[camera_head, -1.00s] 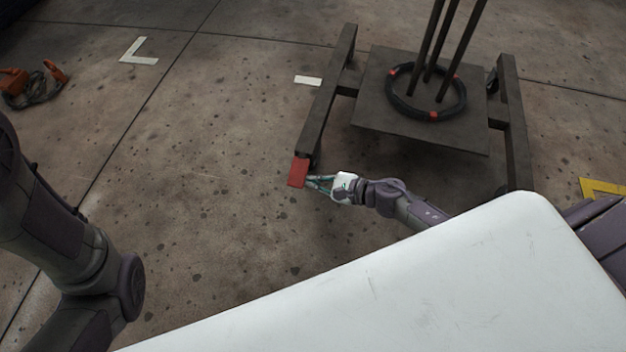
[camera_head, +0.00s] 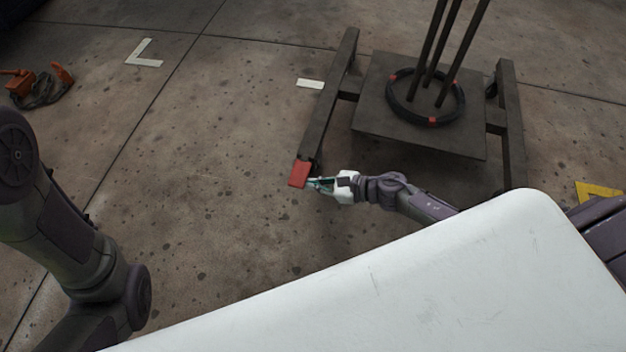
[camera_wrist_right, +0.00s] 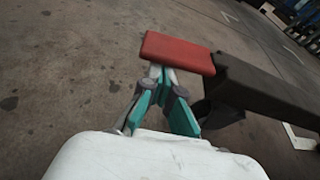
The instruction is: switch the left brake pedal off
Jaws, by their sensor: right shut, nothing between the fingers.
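The left brake pedal is a flat red plate (camera_head: 299,174) at the near end of the left dark beam of the wheeled frame. In the right wrist view the red pedal (camera_wrist_right: 178,53) lies just beyond my fingertips and joins the dark beam at its right. My right gripper (camera_head: 312,184) is shut and empty, its tips at the pedal's right side. In the right wrist view its teal fingers (camera_wrist_right: 161,74) meet in front of the pedal's near edge; whether they touch it I cannot tell. My left gripper is out of view; only my left arm shows.
The dark wheeled frame (camera_head: 345,72) carries a square plate (camera_head: 375,120) with a black ring (camera_head: 403,112) and upright dark poles (camera_head: 428,45). An orange tool with cable (camera_head: 38,85) lies at the far left. The floor left of the pedal is clear.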

